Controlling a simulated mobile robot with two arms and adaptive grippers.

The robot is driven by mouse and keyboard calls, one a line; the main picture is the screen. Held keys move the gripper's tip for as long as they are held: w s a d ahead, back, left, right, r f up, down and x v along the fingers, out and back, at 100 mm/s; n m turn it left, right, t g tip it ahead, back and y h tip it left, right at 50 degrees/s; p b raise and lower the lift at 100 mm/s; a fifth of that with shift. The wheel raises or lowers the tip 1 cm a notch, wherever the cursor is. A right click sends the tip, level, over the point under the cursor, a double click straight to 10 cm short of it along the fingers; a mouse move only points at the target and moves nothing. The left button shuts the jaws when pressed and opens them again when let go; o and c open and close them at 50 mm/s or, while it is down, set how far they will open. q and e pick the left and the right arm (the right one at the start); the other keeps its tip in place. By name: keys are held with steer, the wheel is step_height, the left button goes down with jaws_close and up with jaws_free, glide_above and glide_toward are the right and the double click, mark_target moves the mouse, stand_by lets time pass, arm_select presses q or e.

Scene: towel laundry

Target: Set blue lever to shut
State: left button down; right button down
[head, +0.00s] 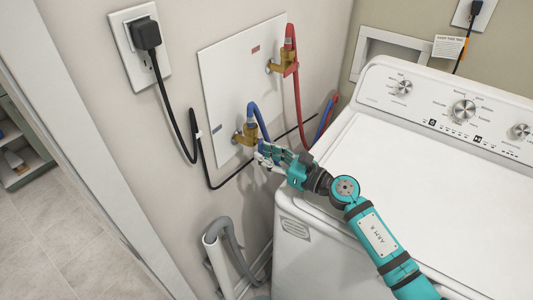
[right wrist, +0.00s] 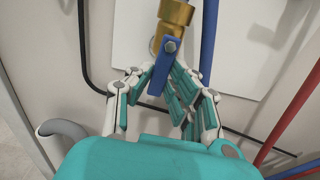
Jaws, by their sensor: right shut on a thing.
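The blue lever (right wrist: 161,70) hangs from the brass valve (right wrist: 176,14) in the right wrist view, pointing down and slightly left. The same brass valve (head: 243,136) sits low on the white wall plate in the head view, with a blue hose above it. My right gripper (right wrist: 160,84) is shut on the blue lever, its fingers on both sides of it. In the head view my right gripper (head: 268,155) reaches the valve from the right and hides most of the lever. My left gripper is not in view.
The white washer (head: 420,190) stands right of the valve, under my right arm. A second brass valve (head: 284,65) with a red lever and red hose is higher on the plate. A black cord (head: 188,140) and a grey drain hose (head: 230,240) run along the wall.

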steer(key=shift+s+a+r+m+p, duration=0.3)
steer(key=shift+s+r+m+p, duration=0.2)
steer(key=shift+m+p, duration=2)
steer(key=shift+s+a+r+m+p, duration=0.5)
steer(key=shift+m+p, duration=1.1)
steer(key=shift+m, duration=1.7)
steer(key=shift+s+a+r+m+p, duration=0.1)
steer(key=shift+s+r+m+p, duration=0.4)
steer(key=shift+m+p, duration=2)
steer(key=shift+w+r+m+b, duration=0.2)
steer(key=shift+m+b, duration=0.2)
steer(key=shift+m, duration=0.2)
steer(key=c, duration=1.2)
jaws_free()
steer(key=shift+c, duration=0.2)
